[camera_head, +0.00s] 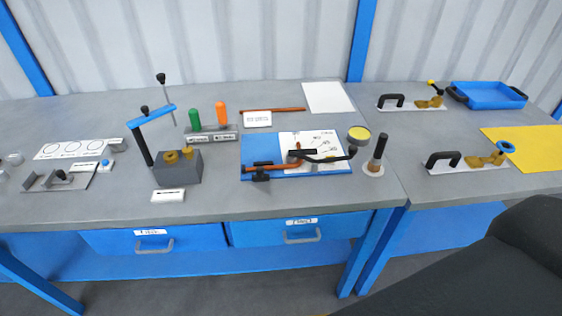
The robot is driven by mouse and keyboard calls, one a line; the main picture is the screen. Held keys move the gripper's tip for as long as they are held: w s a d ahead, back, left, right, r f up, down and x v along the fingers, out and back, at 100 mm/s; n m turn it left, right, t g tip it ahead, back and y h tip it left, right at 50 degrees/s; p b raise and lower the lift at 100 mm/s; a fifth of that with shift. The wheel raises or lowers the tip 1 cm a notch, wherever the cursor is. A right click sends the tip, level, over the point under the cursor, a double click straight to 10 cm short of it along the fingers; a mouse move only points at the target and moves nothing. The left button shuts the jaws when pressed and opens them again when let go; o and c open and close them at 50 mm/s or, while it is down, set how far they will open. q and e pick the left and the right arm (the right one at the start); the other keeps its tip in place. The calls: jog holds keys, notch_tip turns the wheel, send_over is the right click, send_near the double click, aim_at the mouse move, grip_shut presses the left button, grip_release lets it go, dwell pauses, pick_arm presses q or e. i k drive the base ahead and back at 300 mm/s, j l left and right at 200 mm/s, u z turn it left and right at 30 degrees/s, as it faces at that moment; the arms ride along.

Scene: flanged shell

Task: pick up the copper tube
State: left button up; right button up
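A thin, straight copper tube (285,109) lies flat near the back of the grey bench, left of the white sheet. A white label card (258,119) stands just in front of its left part. A second copper-coloured piece (262,169) lies on the blue mat (262,148) among black-handled tool parts; I cannot tell whether it is a separate tube or part of the tool. Neither of my grippers is in view.
Green and orange handles (221,113) stand in a grey holder left of the tube. A grey block (178,168) with a blue-armed stand is at front left. A brown-and-black upright tool (377,155) stands right of the mat. A blue tray (487,96) is at back right.

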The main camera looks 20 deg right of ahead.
aim_at(294, 165)
jog(key=i+j, duration=0.2)
jog(key=j, duration=0.15)
jog(key=i+j, duration=0.2)
jog(key=j, duration=0.2)
jog(key=i+j, duration=0.2)
jog(key=j, duration=0.15)
jog(key=i+j, duration=0.2)
jog(key=j, duration=0.15)
jog(key=j+z, duration=0.15)
jog(key=z, duration=2.1)
jog(key=j, duration=0.1)
